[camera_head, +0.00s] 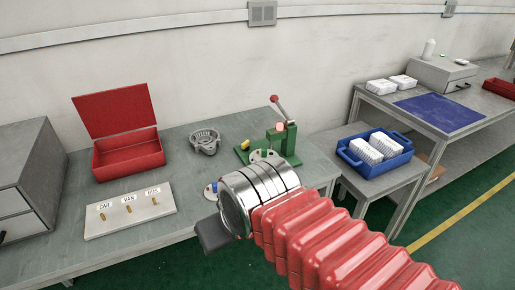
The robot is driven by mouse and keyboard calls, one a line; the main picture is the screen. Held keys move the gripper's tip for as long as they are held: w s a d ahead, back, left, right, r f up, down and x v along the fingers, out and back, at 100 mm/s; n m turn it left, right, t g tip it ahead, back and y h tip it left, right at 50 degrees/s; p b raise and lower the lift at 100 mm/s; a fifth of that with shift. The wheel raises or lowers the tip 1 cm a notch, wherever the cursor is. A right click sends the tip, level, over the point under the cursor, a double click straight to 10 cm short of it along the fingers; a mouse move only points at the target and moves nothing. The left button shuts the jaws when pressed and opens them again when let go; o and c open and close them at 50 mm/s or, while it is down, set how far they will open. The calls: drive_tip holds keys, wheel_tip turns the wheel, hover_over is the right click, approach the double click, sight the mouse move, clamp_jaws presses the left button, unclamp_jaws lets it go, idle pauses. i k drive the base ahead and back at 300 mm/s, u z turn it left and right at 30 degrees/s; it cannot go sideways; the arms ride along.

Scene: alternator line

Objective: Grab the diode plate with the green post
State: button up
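I cannot make out a diode plate with a green post; any plate behind my arm is hidden. A small pale round plate (210,193) with a blue post and an orange-red spot lies on the bench just beyond my wrist, partly covered by it. My gripper (213,234) shows only as a dark block at the end of my arm, near the bench's front edge. Its fingers cannot be told apart. Another pale disc (263,155) with dark spots sits at the base of the green lever press (289,141).
A grey bench (190,228) holds an open red box (128,152), a board labelled CAR, VAN and BUS (131,213) with small brass pegs, and a grey alternator housing (205,141). A blue crate (348,153) with white boxes stands right. Bench centre is clear.

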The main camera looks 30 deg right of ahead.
sight(263, 153)
drive_tip(key=u, duration=0.5)
drive_tip(key=i, duration=0.85)
drive_tip(key=u, duration=0.65)
